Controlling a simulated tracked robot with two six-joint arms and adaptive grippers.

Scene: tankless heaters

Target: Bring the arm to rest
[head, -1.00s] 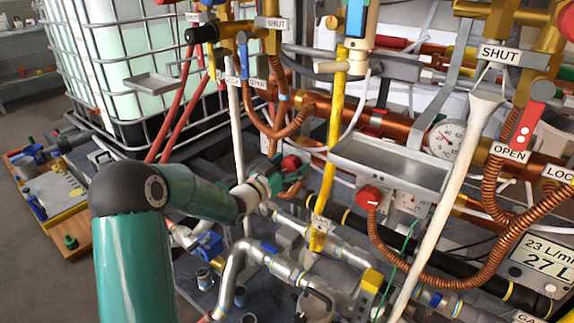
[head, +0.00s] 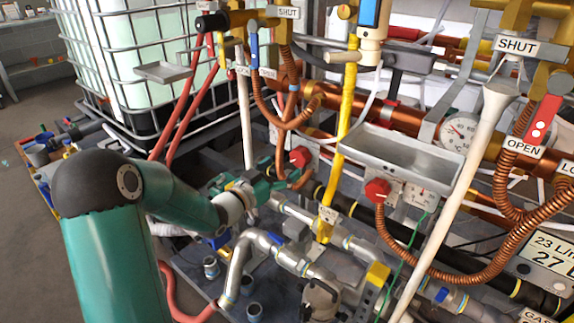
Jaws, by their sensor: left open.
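My left arm, teal with a dark elbow, comes in from the lower left and reaches toward the pipework. My left gripper (head: 272,187) is at its end, teal-green and small in the picture, just below and left of a red knob (head: 300,157). Its jaws are open, and I see nothing held in them. Pipes and the wrist partly crowd the view of the fingers. I cannot tell whether the fingers touch anything. My right gripper is not in view.
A yellow pipe (head: 345,130) rises right of the gripper. Silver pipes (head: 258,240) run below it. A metal tray (head: 396,158), a second red knob (head: 377,190) and a gauge (head: 458,132) are farther right. A caged white tank (head: 140,60) stands behind. Open floor (head: 30,250) lies at left.

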